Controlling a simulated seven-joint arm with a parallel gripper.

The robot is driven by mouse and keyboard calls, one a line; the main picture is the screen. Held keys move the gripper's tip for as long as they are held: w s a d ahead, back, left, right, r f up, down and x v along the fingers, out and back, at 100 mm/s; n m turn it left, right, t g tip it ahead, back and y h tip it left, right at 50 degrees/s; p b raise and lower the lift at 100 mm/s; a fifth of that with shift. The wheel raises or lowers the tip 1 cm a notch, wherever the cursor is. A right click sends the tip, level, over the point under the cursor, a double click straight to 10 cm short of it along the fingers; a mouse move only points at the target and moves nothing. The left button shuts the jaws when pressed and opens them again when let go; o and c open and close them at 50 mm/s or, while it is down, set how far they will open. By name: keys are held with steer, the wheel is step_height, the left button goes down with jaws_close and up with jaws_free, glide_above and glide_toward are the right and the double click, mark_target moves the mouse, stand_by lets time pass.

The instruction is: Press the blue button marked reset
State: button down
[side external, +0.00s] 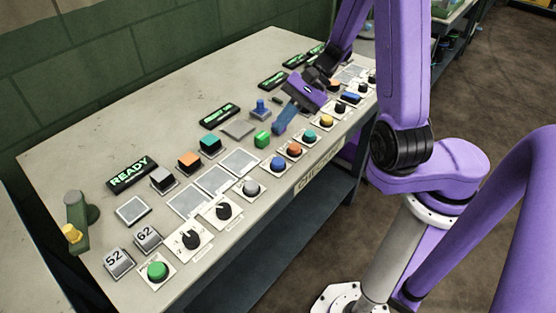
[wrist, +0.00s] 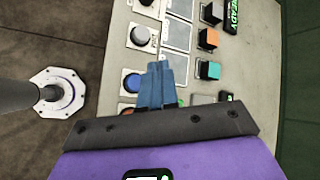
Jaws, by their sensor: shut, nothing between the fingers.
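A round blue button (side external: 277,163) sits on a white plate in the front row of the panel, between a grey button and an orange one. In the wrist view the blue button (wrist: 132,82) lies just left of my fingers. Another blue control (side external: 350,96) is farther along the panel, and a blue upright piece (side external: 260,107) stands farther back. I cannot read which is marked reset. My gripper (side external: 278,132) is shut and empty, its blue fingers pointing down over the panel beside the green block. The closed fingertips (wrist: 160,66) appear apart from the blue button.
Orange (side external: 294,150), teal (side external: 309,136) and yellow (side external: 327,121) buttons continue the row. A green block (side external: 262,139) stands close to my fingers. Dial knobs (side external: 223,211), a green button (side external: 157,270), cube buttons (side external: 188,160) and READY displays (side external: 132,174) fill the near end.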

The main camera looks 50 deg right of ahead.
mark_target(282, 160)
steer(key=shift+f, duration=4.05)
steer(key=shift+f, duration=0.4)
steer(key=shift+f, duration=0.4)
steer(key=shift+r, duration=0.85)
steer(key=shift+r, duration=2.5)
